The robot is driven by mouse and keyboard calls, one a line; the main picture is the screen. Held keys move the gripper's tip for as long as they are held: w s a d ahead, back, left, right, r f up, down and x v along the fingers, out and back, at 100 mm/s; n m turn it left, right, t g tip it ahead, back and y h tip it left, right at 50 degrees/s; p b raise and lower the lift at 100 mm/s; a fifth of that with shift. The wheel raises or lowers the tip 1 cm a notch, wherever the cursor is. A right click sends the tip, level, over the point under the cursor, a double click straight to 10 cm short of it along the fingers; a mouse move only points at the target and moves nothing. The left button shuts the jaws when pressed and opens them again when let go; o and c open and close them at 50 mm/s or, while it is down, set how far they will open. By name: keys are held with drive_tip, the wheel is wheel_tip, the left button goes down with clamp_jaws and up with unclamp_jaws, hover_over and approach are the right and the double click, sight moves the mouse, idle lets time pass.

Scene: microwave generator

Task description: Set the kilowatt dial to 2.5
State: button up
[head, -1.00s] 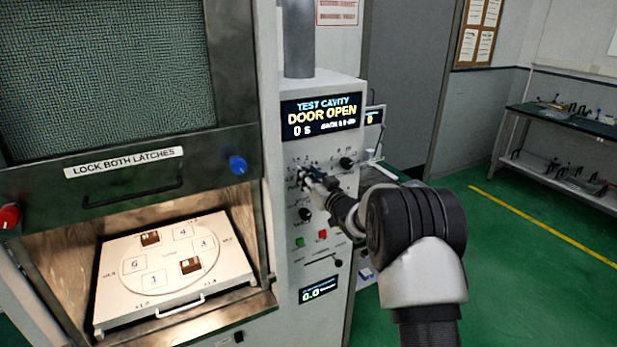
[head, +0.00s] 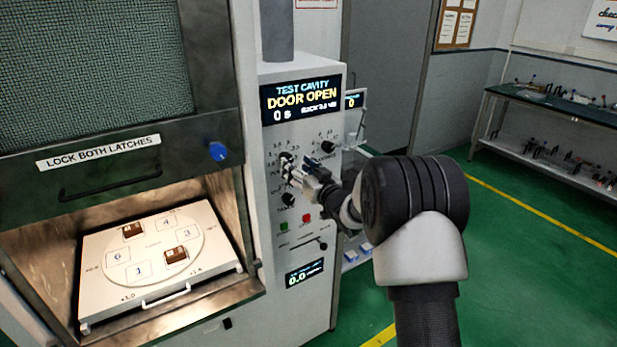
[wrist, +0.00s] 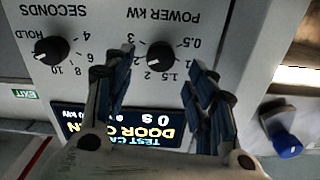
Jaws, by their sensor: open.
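The kilowatt dial is a black round knob (wrist: 161,56) under the POWER KW label, upside down in the wrist view. A pale mark on it seems to point to the lower left, on the side between 2 and 3; the exact setting is too small to read. The 2.5 label is hidden by a finger. My gripper (wrist: 162,60) is open, with one blue-padded finger to each side of the dial in this view; contact cannot be told. In the head view my gripper (head: 297,172) is at the panel, partly covering the dial (head: 285,158).
The seconds dial (wrist: 48,50) is beside the kilowatt dial; a third black knob (head: 288,200) is below. The display (head: 301,99) reads DOOR OPEN. The cavity holds a white tray (head: 100,270). A blue latch knob (head: 218,151) is left of the panel.

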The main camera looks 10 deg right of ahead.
drive_tip(key=v, duration=0.7)
drive_tip(key=shift+s, duration=0.2)
drive_tip(key=shift+r, duration=0.1)
drive_tip(key=s+d+r+m+g+h+b, duration=0.1)
drive_tip(key=s+r+g+h, duration=0.15)
drive_tip(key=s, duration=0.55)
drive_tip(key=s+d+r+m+g+h+b, duration=0.1)
drive_tip(key=s+r+g+h, duration=0.2)
drive_tip(key=s, duration=0.6)
drive_tip(key=s+a+f+g, duration=0.2)
drive_tip(key=s+f, duration=0.1)
drive_tip(key=s, duration=0.6)
drive_tip(key=s+a+f+g+b, duration=0.1)
drive_tip(key=s+f+g, duration=0.1)
drive_tip(key=s, duration=0.8)
drive_tip(key=s+a+f+g, duration=0.2)
drive_tip(key=s+f+g, duration=0.1)
drive_tip(key=s, duration=0.6)
drive_tip(key=shift+s+a+f+b, duration=0.3)
drive_tip(key=shift+s+a+b, duration=0.05)
drive_tip(key=shift+s+a, duration=0.05)
